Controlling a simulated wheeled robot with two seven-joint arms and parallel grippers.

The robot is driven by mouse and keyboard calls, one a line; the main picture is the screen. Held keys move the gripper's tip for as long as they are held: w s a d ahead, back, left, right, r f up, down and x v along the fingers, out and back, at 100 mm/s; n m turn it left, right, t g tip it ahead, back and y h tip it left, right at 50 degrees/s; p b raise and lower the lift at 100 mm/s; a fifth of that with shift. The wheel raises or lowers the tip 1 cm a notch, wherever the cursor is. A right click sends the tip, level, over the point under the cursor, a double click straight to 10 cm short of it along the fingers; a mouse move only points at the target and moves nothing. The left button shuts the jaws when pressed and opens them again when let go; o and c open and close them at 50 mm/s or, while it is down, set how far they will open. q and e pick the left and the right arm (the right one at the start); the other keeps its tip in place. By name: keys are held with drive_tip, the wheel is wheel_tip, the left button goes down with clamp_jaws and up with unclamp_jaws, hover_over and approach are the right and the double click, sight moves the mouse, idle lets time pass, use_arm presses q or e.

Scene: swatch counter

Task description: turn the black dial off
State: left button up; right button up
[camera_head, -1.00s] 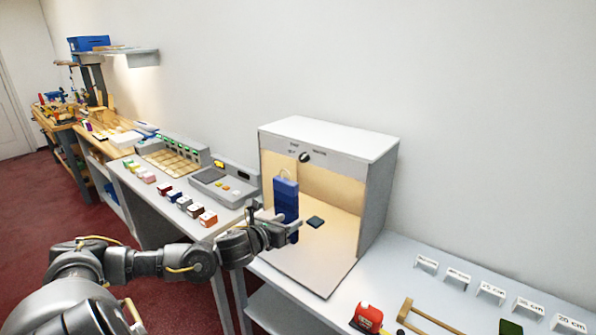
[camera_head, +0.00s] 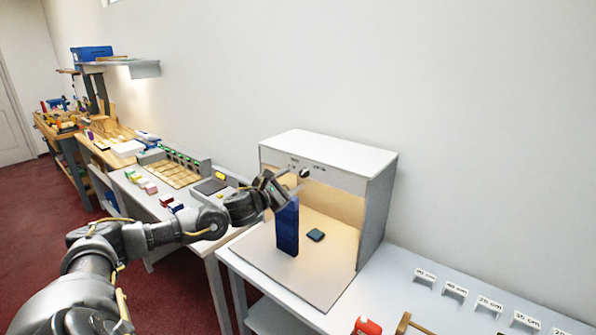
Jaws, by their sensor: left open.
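The black dial (camera_head: 304,172) is on the front top panel of the light booth (camera_head: 330,150), a grey-white box with a lit, open front. My left gripper (camera_head: 292,184) is open at the panel, just left of the dial and very close to it. I cannot tell whether the fingers touch the dial. The dial's pointer direction is too small to read, and the gripper hides part of the panel around it. My right gripper is not in view.
Labelled size cards (camera_head: 456,289) and a red object (camera_head: 367,326) are on the counter at right. The wall behind is bare.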

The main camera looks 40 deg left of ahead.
sight(301, 175)
use_arm(q)
drive_tip(key=shift+w+p, duration=0.65)
drive_tip(key=shift+w, duration=1.55)
drive_tip(key=shift+f, duration=0.1)
drive_tip(key=c, duration=1)
